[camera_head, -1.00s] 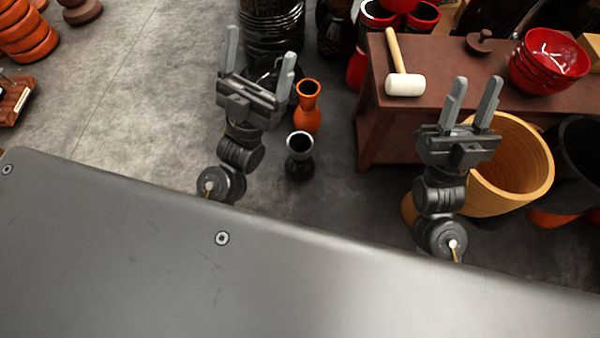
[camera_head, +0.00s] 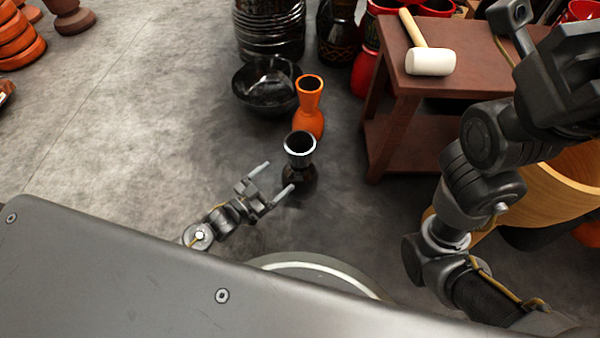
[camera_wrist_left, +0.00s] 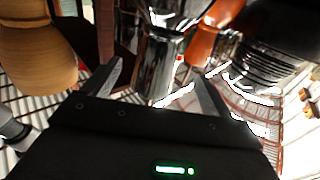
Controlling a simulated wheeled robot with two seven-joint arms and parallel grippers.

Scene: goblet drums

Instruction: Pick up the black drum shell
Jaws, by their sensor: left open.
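The black drum shell (camera_head: 300,172) is a small dark goblet shape with a silver rim, standing upright on the floor in the head view. My left gripper (camera_head: 276,178) is low, just left of the shell, open and empty, with its fingers pointing toward it. In the left wrist view the glossy shell (camera_wrist_left: 158,52) stands ahead of and between the open fingers of the left gripper (camera_wrist_left: 156,72); whether they touch it I cannot tell. My right gripper (camera_head: 560,65) is raised large at the upper right, partly cut off by the frame edge.
An orange goblet drum (camera_head: 308,118) stands close behind the shell, with a black bowl (camera_head: 265,86) behind it. A reddish-brown bench (camera_head: 470,85) with a white mallet (camera_head: 430,60) is right. A wooden drum (camera_head: 565,185) stands beyond my right arm.

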